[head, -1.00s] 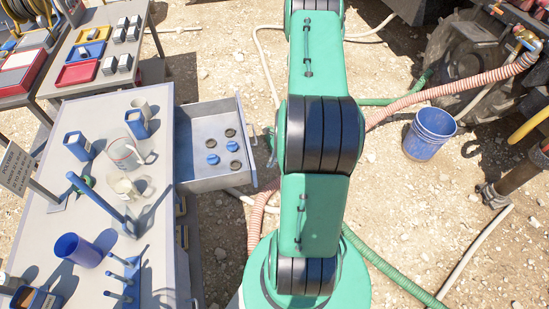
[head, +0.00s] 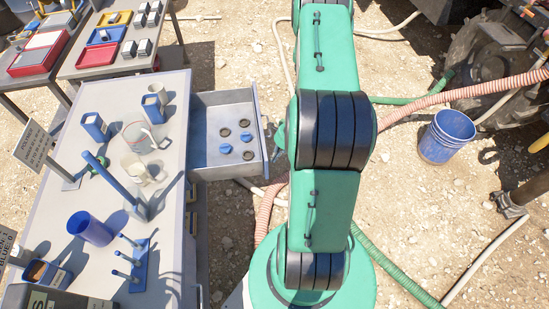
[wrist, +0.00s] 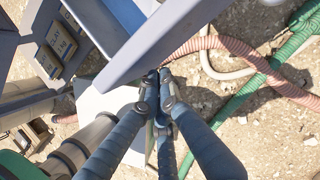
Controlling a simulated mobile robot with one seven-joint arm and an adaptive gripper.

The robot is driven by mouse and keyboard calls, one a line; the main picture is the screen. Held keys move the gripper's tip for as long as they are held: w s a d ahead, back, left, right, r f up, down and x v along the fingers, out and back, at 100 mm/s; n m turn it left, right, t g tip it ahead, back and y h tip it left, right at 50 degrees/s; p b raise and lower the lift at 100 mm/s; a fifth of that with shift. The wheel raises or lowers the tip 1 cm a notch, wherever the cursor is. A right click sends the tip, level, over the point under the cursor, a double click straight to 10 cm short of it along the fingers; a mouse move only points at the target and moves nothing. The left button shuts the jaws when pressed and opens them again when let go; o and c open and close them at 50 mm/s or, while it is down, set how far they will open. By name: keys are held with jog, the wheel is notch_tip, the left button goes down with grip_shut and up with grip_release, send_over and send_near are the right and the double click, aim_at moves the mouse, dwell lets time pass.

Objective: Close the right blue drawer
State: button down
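One drawer (head: 206,166) stands pulled out from the right side of the workbench in the head view. It looks light grey rather than blue, and holds several round caps, some blue and some dark. Its front panel and handle face right. In the wrist view the drawer's front (wrist: 150,45) crosses the top of the picture, with a pale blue inside behind it. My gripper (wrist: 160,78) has its fingertips together, just at the lower edge of that front; I cannot tell whether they touch it. In the head view my green arm hides most of the gripper.
The workbench (head: 60,205) carries cups, a jug, blue holders and signs. Labelled yellow plates (wrist: 47,62) show on its lower drawers. Pink (wrist: 245,62) and green (wrist: 275,70) hoses lie on the gravel below. A blue bucket (head: 447,137) stands at the right.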

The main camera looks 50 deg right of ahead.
jog(key=w+a, duration=2.5)
jog(key=shift+w+a+b, duration=0.3)
jog(key=shift+b, duration=0.1)
jog(key=shift+s+d, duration=0.3)
jog(key=shift+d, duration=0.05)
jog(key=shift+s+d+f+b, duration=0.1)
jog(key=shift+s+d+b, duration=0.35)
jog(key=shift+s+d, duration=0.7)
jog(key=p+v, duration=0.2)
jog(key=v, duration=0.8)
jog(key=shift+a, duration=0.1)
